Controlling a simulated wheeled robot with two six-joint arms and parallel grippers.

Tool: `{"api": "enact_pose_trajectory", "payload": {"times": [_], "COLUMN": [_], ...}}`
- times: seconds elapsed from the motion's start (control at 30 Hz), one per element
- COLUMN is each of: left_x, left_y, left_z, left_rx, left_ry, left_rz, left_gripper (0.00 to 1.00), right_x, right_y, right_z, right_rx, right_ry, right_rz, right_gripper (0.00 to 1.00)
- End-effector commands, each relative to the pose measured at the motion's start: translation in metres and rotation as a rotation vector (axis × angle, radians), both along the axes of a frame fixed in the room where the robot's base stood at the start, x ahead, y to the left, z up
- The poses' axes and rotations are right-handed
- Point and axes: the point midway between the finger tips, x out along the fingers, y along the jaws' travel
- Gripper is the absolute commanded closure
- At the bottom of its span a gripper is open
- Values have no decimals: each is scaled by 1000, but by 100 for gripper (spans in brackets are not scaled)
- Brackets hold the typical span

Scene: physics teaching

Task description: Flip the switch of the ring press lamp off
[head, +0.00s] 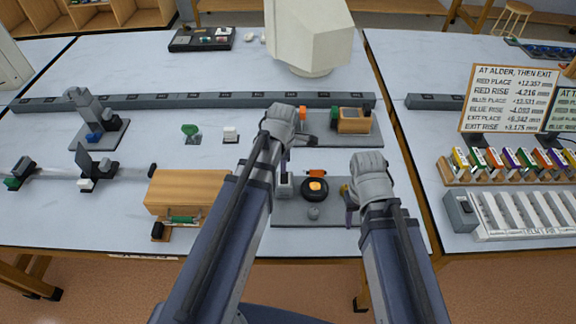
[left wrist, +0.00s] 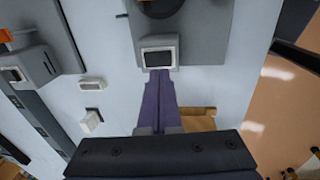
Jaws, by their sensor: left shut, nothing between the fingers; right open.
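A grey base plate (head: 350,213) stands near the table's front edge. My right gripper (head: 347,206) is open at the plate's right side. The switch's position cannot be told.
A wooden block (head: 188,187) stands left of the plate. Another grey plate with a wooden box (head: 354,121) is behind it. A grey power strip (head: 150,101) runs across the table. A rack of coloured pieces (head: 505,170) is on the right table.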

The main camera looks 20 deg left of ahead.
Motion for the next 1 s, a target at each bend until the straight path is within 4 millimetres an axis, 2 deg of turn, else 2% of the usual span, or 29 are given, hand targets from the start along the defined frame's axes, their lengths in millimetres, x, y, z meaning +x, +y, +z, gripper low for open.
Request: {"api": "enact_pose_trajectory", "payload": {"times": [0.03,0.5,0.67,1.0], "left_x": [-1,-10,-11,-11], "left_y": [-1,-4,-5,-5], "left_z": [17,86,95,94], "left_rx": [-1,-1,0,-1], "left_ry": [0,0,0,0], "left_rz": [-1,-2,-2,-2], "left_gripper": [100,100,100,100], "right_x": [0,0,-1,-1], "right_y": [0,0,0,0], "right_z": [17,86,95,94], "right_rx": [1,1,1,1], "right_ry": [0,2,3,3], "right_rz": [-2,-5,-3,-3], "right_gripper": [50,50,50,50]}}
